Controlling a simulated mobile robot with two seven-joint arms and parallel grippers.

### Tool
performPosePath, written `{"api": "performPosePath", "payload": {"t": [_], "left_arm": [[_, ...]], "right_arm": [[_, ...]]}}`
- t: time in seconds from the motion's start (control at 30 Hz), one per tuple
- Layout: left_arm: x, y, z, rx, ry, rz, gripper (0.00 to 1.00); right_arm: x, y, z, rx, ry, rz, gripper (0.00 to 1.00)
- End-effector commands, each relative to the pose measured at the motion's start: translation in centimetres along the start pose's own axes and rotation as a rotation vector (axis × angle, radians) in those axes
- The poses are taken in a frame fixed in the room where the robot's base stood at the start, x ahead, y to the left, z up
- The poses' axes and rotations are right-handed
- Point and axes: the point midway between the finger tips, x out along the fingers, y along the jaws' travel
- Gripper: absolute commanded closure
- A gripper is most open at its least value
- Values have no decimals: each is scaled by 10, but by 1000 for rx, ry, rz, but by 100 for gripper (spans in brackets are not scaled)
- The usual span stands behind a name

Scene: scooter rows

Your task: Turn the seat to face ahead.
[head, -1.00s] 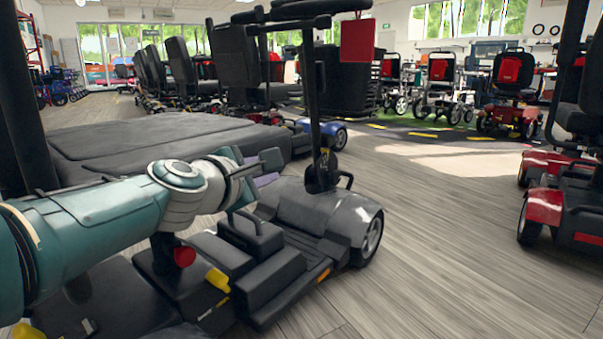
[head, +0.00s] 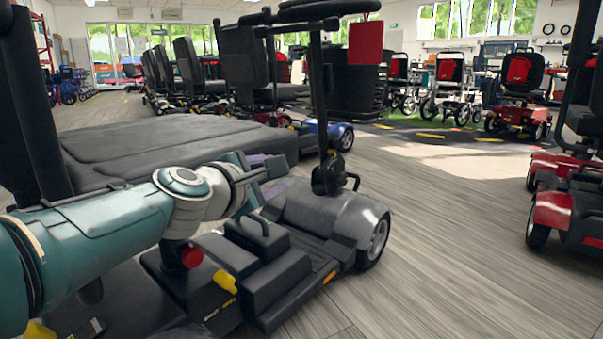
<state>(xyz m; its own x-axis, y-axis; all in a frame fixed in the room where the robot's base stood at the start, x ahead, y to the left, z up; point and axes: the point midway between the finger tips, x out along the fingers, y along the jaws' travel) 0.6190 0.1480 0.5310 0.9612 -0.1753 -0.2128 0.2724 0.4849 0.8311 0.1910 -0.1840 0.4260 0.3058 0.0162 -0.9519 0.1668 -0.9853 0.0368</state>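A dark grey mobility scooter stands in front of me, with its front cover (head: 325,215), its upright tiller (head: 318,100) and a black box with a handle (head: 258,240) on its deck. My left arm comes in from the left over the scooter. My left gripper (head: 262,172) is beyond the box, near the large dark padded surface; its fingers are small and dark against it, so its opening is unclear. My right gripper is out of view.
A large dark padded surface (head: 150,140) lies behind my arm. A red knob (head: 192,257) and a yellow lever (head: 224,281) are on the scooter's rear. A red scooter (head: 555,210) stands at the right. Bare floor (head: 450,240) lies between. Chairs line the back.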

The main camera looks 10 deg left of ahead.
Motion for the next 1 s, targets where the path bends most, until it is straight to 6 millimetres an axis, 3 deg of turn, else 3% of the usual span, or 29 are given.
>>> {"api": "performPosePath", "payload": {"t": [0.2, 0.43, 0.7, 1.0], "left_arm": [[-32, 7, 4, 0, 3, -3, 48], [-71, 6, 2, 1, 3, -2, 48], [-93, 2, 0, 1, 2, -1, 48], [-94, 1, 0, 1, 2, 0, 48]], "right_arm": [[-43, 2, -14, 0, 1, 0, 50], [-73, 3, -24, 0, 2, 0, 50], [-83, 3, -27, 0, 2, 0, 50], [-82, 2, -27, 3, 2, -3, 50]]}}
